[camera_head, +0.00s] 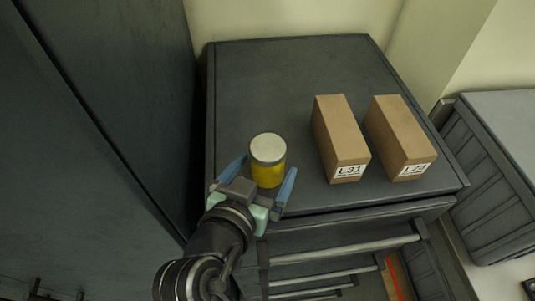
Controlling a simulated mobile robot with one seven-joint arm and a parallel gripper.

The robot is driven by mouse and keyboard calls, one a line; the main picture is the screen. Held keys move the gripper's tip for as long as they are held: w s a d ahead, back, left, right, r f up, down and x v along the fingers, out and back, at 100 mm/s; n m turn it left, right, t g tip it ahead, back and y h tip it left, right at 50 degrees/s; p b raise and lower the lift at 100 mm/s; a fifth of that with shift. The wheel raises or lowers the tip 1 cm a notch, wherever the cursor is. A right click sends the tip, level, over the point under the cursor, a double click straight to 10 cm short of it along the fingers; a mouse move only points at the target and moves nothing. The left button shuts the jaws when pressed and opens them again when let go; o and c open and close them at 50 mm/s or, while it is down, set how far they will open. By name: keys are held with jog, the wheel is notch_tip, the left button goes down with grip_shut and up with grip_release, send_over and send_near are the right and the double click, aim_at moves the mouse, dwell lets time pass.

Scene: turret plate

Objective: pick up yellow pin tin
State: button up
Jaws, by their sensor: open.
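The yellow pin tin (268,174) is a short cylinder with a pale lid and a grey band under it. It stands upright near the front left of the dark cabinet top (285,75). My gripper (262,168) is open, with one blue finger to the left of the tin and the other to its right. The tin's lower part shows between the fingers. I cannot tell whether either finger touches it.
Two brown cardboard boxes stand to the right, one labelled L31 (337,137) and one labelled L24 (397,135). A tall dark cabinet (110,90) rises close on the left. Drawer handles (345,250) stick out below the front edge. The back of the top is clear.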

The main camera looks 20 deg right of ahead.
jog(key=shift+p+x, duration=0.4)
jog(key=shift+x, duration=1.15)
jog(key=shift+a, duration=0.1)
jog(key=shift+r, duration=0.15)
grip_shut()
